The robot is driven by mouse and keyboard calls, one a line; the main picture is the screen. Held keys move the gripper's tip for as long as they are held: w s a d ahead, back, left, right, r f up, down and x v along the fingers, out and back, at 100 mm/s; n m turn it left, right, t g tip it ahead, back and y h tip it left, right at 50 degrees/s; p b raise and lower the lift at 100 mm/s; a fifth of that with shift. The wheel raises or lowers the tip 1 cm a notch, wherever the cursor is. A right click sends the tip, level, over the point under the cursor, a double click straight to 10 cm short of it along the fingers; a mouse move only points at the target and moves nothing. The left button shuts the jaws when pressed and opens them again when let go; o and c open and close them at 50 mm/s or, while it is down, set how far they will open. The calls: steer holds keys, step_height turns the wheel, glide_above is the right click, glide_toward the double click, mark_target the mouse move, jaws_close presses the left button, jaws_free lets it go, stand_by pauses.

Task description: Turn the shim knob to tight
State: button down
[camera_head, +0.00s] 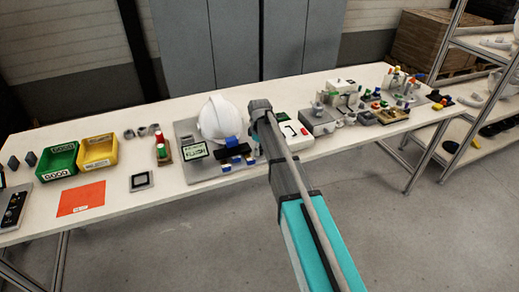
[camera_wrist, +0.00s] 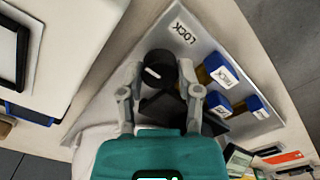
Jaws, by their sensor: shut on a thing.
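In the wrist view, a round black knob (camera_wrist: 158,70) with a white mark stands on a light grey plate (camera_wrist: 205,45) beside a LOCK label (camera_wrist: 183,33). My gripper (camera_wrist: 160,76) has one finger on each side of this knob and is shut on it. No word for tight can be read near the knob. In the head view, a white helmet shell (camera_head: 217,118) sits on the grey station plate (camera_head: 187,130). My arm reaches over the table just right of it, and the knob and fingertips cannot be made out there.
Blue-topped blocks with labels (camera_wrist: 222,76) stand close right of my gripper in the wrist view. In the head view, a small screen (camera_head: 194,150) stands before the helmet. Green (camera_head: 57,162) and yellow (camera_head: 98,151) bins are left. Fixtures crowd the table's right side.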

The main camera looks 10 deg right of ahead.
steer(key=m, duration=1.3)
steer(key=shift+m, duration=2.4)
steer(key=c, duration=0.6)
jaws_free()
